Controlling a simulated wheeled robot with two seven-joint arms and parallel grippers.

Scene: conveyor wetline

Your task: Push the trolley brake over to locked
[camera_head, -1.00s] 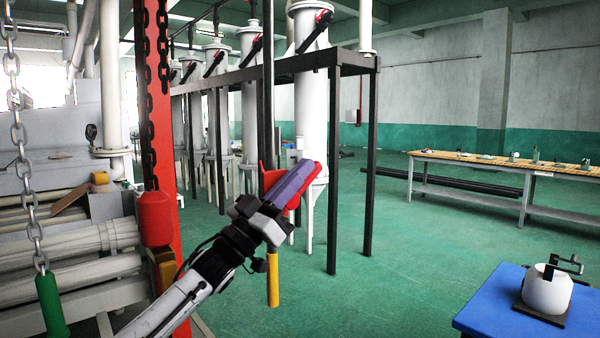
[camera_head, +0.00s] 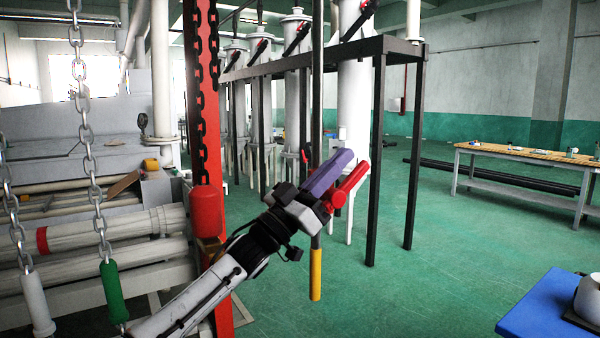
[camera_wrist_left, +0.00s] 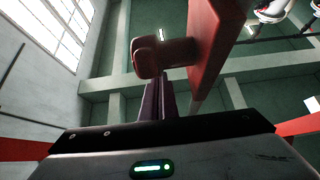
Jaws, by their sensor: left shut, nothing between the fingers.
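A red bar with a rounded end (camera_head: 350,185), which may be the trolley brake, shows just right of my left gripper (camera_head: 345,157) in the head view. That gripper's purple fingers are shut and empty, pointing up and right. In the left wrist view, a red rounded knob (camera_wrist_left: 165,58) stands just beyond the shut fingers (camera_wrist_left: 160,100), beside a broad red plate (camera_wrist_left: 212,45). I cannot tell whether the fingertips touch it. The trolley itself cannot be made out, nor can the brake's setting. My right gripper is not in view.
A red post (camera_head: 210,110) with a black chain stands left of my left gripper. Chains with a green handle (camera_head: 113,290) and a white handle (camera_head: 37,303) hang at left. A yellow handle (camera_head: 315,270) hangs below the gripper. A blue table (camera_head: 545,308) is at right.

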